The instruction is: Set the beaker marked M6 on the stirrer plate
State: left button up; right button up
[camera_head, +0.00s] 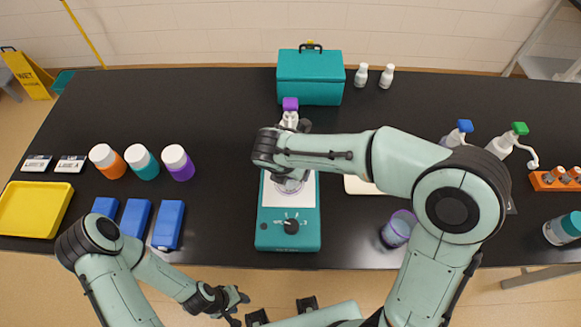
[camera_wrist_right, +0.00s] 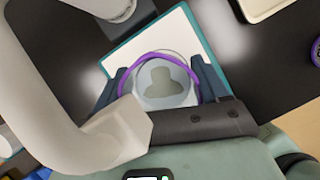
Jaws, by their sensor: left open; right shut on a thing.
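The stirrer (camera_head: 288,237) is a teal box with a white top plate and a dial, at the middle front of the table. My right gripper (camera_wrist_right: 166,78) is above its plate, shut on a clear beaker (camera_wrist_right: 168,92) with a purple rim, one finger on each side. In the head view my right arm hides most of this beaker; its lower part shows over the white plate. I cannot tell whether it touches the plate, and no marking is readable. Another purple-banded beaker (camera_head: 398,229) stands to the right. My left gripper (camera_head: 232,301) is open and empty before the table's front edge.
Several capped jars (camera_head: 178,163), blue blocks (camera_head: 168,225) and a yellow tray (camera_head: 35,208) are at left. Blue- and green-capped bottles (camera_head: 503,144) and an orange rack (camera_head: 557,181) are at right.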

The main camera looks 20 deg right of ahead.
jog(key=shift+w+f, duration=0.1)
jog(key=o, duration=1.1)
pick_arm(q)
jog(key=shift+f, duration=0.1)
jog(key=shift+w+r+p, duration=0.8)
jog(key=shift+w+r, duration=0.05)
jog(key=shift+r, duration=0.25)
pick_arm(e)
jog(key=v, duration=1.2)
